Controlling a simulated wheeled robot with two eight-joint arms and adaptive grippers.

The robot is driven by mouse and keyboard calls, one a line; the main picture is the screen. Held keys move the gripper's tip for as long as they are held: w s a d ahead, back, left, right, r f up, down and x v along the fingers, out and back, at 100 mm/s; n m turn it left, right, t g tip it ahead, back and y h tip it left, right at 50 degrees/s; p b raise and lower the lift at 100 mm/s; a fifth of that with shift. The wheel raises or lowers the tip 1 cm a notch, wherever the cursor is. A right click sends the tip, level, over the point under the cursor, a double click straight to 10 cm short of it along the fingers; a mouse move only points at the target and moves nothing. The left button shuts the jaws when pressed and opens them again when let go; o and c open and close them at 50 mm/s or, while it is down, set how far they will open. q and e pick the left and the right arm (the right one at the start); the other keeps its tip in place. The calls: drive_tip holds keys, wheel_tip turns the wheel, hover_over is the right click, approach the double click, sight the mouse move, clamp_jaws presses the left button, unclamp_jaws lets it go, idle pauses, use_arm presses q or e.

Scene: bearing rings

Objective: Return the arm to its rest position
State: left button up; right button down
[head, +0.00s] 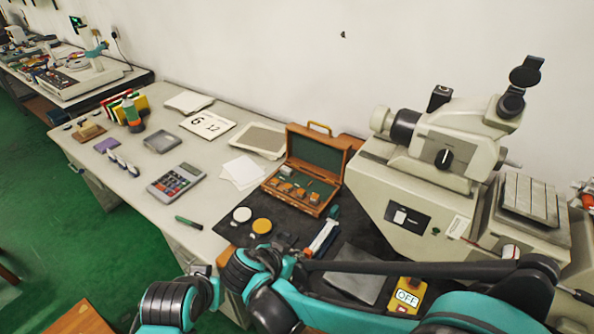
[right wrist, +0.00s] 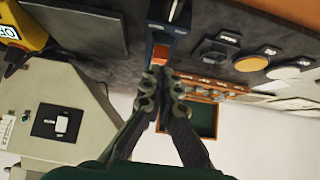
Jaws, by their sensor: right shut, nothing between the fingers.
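My right arm crosses the lower part of the head view in black and teal, and its gripper (head: 270,258) is over the front of the bench, small and partly covered by its own links. In the right wrist view the two dark fingers (right wrist: 162,88) are together with nothing between them. They overlap the view of a blue tool with an orange part (right wrist: 160,52); I cannot tell the gap to it. My left arm shows at the bottom left of the head view, and the state of its gripper is unclear.
An open wooden case (head: 300,180) stands on the dark mat. White (head: 242,214) and orange (head: 262,226) discs lie near it. A yellow OFF box (head: 407,297) and a large grey machine (head: 430,165) stand on the right. A calculator (head: 176,181) lies left.

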drive_tip(key=shift+d+r, duration=0.15)
drive_tip(key=shift+d, duration=0.25)
drive_tip(key=s+d+r+n+y, duration=0.2)
drive_tip(key=s+d, duration=0.3)
drive_tip(key=d, duration=0.3)
drive_tip(key=s+d+r+n+y, duration=0.3)
drive_tip(key=s+d+n, duration=0.1)
drive_tip(key=d, duration=0.5)
drive_tip(key=shift+s+d+r+n, duration=0.15)
drive_tip(key=shift+s+d+n, duration=0.2)
drive_tip(key=shift+s, duration=0.2)
